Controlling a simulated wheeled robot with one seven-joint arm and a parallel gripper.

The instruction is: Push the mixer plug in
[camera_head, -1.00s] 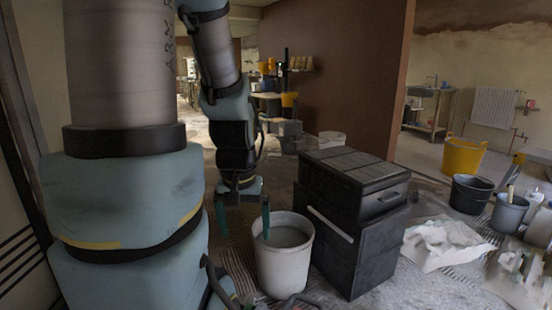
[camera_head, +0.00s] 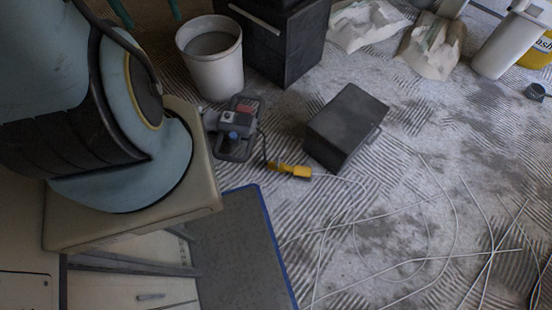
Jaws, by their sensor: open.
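The grey mixer (camera_head: 235,125), with a loop handle and a blue button, sits on the floor. A short black cable runs from it to a yellow connector (camera_head: 297,171), which lies on the floor just right of the mixer. A white cable leaves the connector's right end. The plug appears to be at the connector's left end; it is too small to tell whether it is seated. My gripper (camera_head: 148,10) shows only as two teal fingertips at the top edge. They stand apart, empty, left of the white bucket and well away from the connector.
The white bucket (camera_head: 212,70) of grey liquid stands behind the mixer, beside a black toolbox (camera_head: 290,50). A dark box (camera_head: 346,125) stands right of the connector. Loose white cable (camera_head: 455,220) loops over the ridged floor at right. White bags (camera_head: 435,45) lie at the back.

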